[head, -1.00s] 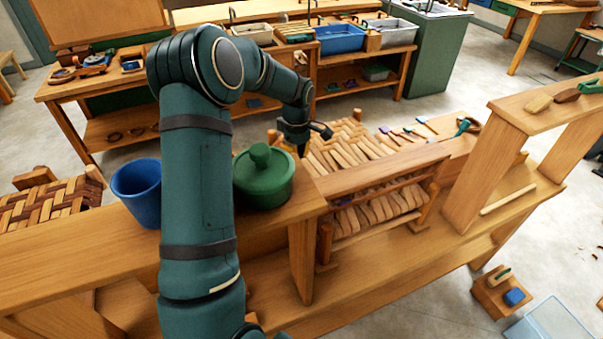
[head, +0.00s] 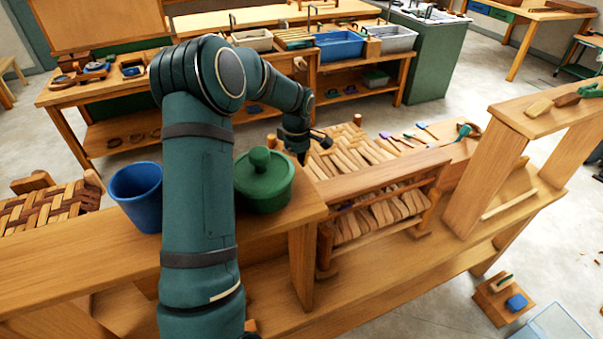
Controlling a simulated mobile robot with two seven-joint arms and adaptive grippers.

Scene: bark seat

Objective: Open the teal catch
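My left arm rises from the bottom left. My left gripper (head: 313,147) hangs above the far left side of the wooden slatted bark seat (head: 365,150), just beyond the lidded green pot. Its two dark fingers look spread apart, with nothing visible between them. A small teal piece (head: 464,131) lies at the right end of the bench behind the seat, well right of the gripper. I cannot tell whether it is the teal catch; no other clear catch shows. The far side of the seat frame is partly hidden. My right gripper is out of view.
The green pot (head: 263,183) and a blue cup (head: 137,192) stand on the near shelf beside my arm. A wooden stand (head: 483,180) rises at the right. Small tools (head: 400,139) lie behind the seat. A woven seat (head: 50,203) is at far left.

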